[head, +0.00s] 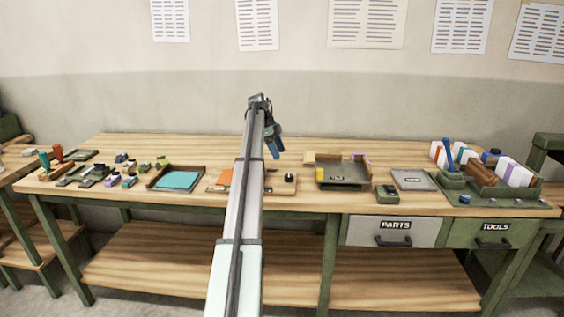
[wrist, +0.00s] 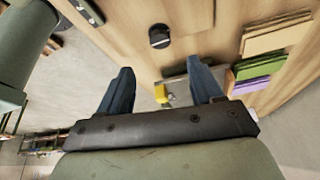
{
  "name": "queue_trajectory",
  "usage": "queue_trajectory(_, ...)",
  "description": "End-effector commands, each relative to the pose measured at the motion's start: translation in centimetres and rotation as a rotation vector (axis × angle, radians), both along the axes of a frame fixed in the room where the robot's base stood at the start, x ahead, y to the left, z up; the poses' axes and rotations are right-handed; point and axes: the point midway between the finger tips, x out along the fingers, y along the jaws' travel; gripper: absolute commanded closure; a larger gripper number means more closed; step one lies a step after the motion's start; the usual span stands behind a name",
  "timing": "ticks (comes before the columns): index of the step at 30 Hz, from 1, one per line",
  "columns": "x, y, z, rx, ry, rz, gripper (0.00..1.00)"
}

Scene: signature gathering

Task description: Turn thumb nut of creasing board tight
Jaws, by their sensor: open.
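The creasing board (head: 281,191) looks to be the light wooden board at the middle of the bench, with an orange sheet (head: 224,177) on its left; my arm hides part of it. A black round knob (head: 289,178), likely the thumb nut, stands at its right. The knob also shows in the wrist view (wrist: 159,36), upright, beyond the fingertips. My gripper (head: 275,150) is above and behind the board in the head view. In the wrist view its two blue fingers (wrist: 160,68) are wide apart with nothing between them, clear of the knob.
Right of the board is a grey tray (head: 345,179) with a yellow piece. A small green box (head: 387,194) and a grey plate (head: 413,180) lie farther right. A teal-lined tray (head: 178,180) is at left. The bench's back strip is mostly bare.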

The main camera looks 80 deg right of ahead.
Motion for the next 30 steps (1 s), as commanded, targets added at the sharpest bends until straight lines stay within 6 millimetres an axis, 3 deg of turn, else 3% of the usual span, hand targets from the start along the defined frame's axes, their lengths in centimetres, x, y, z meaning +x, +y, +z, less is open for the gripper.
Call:
queue_trajectory(3, 0.7, -0.2, 1.7, -0.001, 0.000, 0.000, 0.35)
queue_trajectory(9, 1.3, -0.3, 3.0, 0.000, 0.000, 0.000, 0.35)
queue_trajectory(30, 1.6, -0.2, 3.2, 0.000, -0.003, 0.005, 0.35)
